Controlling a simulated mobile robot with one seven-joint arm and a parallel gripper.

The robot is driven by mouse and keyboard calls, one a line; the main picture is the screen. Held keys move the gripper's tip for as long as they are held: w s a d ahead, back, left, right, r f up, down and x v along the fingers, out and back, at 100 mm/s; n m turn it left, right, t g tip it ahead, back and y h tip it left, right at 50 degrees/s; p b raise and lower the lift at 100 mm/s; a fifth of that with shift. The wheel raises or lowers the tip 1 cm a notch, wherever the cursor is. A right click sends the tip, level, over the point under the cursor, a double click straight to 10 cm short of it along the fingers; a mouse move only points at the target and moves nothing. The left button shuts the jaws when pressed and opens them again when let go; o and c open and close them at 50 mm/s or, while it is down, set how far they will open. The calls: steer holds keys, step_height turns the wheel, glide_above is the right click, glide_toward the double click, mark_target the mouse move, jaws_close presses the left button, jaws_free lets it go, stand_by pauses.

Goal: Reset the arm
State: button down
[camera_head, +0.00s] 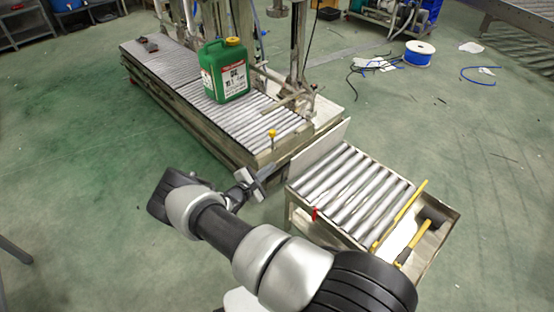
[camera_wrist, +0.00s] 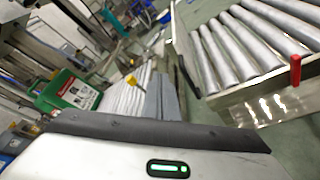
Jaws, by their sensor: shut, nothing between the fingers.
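My arm reaches from the bottom of the head view to the left. My gripper (camera_head: 250,183) hangs over the floor, just left of the short roller table and in front of the long roller conveyor. In the wrist view the grey fingers of my gripper (camera_wrist: 164,98) are together with nothing between them. A green oil canister (camera_head: 226,78) with a yellow cap and a white and red label stands upright on the long conveyor, apart from my gripper. The canister also shows at the left of the wrist view (camera_wrist: 70,94).
The long roller conveyor (camera_head: 180,75) runs behind my gripper, with a yellow knob (camera_head: 271,134) at its near end. The short roller table (camera_head: 345,192) is close on the right, with a red lever (camera_head: 314,214) and yellow bars (camera_head: 404,210). The floor (camera_head: 80,190) at left is clear.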

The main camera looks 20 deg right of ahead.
steer(key=shift+s+a, duration=1.05)
steer(key=shift+a, duration=0.15)
steer(key=s+d+r+m+g+y, duration=0.1)
steer(key=s+r+m+g, duration=0.25)
steer(key=r, duration=0.65)
steer(key=s+r+m+g+y, duration=0.25)
steer(key=r+m, duration=0.25)
steer(key=r, duration=0.4)
steer(key=s+d+r+m+g, duration=0.1)
steer(key=s+r+m+g, duration=0.2)
steer(key=r, duration=0.7)
steer(key=s+a+r+m+t+y, duration=0.25)
steer(key=s+a+r+y, duration=0.2)
steer(key=s+r, duration=0.65)
steer(key=s+a+r+m+t+y, duration=0.3)
steer(key=s+a+r, duration=0.45)
steer(key=s, duration=0.65)
step_height(320, 180, up, 25)
steer(key=d+n+y+p, duration=0.1)
steer(key=p, duration=2.3)
steer(key=shift+d, duration=0.3)
